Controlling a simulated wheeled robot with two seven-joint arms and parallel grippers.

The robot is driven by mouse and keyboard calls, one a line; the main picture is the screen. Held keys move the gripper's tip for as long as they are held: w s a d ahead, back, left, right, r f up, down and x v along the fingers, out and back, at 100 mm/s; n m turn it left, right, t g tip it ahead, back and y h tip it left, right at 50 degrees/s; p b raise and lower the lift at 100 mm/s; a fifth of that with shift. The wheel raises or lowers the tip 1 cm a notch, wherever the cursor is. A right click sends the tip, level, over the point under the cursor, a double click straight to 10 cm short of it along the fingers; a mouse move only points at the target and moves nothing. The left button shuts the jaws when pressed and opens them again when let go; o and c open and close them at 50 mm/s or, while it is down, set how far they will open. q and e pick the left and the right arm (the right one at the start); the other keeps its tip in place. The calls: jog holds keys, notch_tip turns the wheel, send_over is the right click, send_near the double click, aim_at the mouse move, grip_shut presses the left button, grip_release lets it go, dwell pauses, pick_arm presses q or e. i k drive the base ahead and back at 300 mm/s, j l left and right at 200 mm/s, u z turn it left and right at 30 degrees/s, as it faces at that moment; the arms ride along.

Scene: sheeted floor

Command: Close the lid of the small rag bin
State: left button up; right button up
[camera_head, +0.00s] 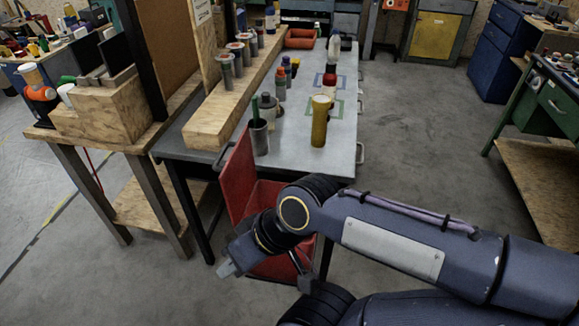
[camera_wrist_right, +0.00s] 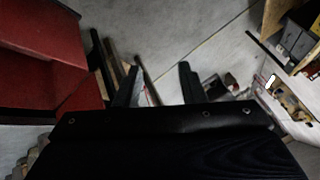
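The small red rag bin (camera_head: 268,197) stands on the floor at the near end of the metal table. Its red lid (camera_head: 238,178) is open and stands nearly upright at the bin's left side. My right arm reaches across the front of the bin and hides much of it. My right gripper (camera_head: 228,268) is at the bin's lower left, in front of and below the lid, apparently touching nothing. In the right wrist view its two fingers (camera_wrist_right: 158,80) are apart with nothing between them. Red surfaces of the bin (camera_wrist_right: 40,55) fill that view's left side. My left gripper is not in view.
The metal table (camera_head: 300,155) behind the bin holds a grey cup (camera_head: 259,138), a yellow cylinder (camera_head: 319,122) and several bottles. A wooden bench (camera_head: 150,140) stands to the left. Open floor (camera_head: 420,140) lies to the right.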

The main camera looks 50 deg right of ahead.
aim_at(238, 179)
jog(key=i+j+z, duration=0.1)
jog(key=z, duration=0.4)
jog(key=i+j+z, duration=0.2)
jog(key=z, duration=0.3)
jog(key=i+j+z, duration=0.25)
jog(key=z, duration=0.25)
jog(key=i+j+z, duration=0.1)
jog(key=j+z, duration=0.25)
jog(key=z, duration=0.15)
jog(key=j+z, duration=0.3)
jog(key=z, duration=0.2)
jog(key=i+j+z, duration=0.15)
jog(key=i, duration=0.25)
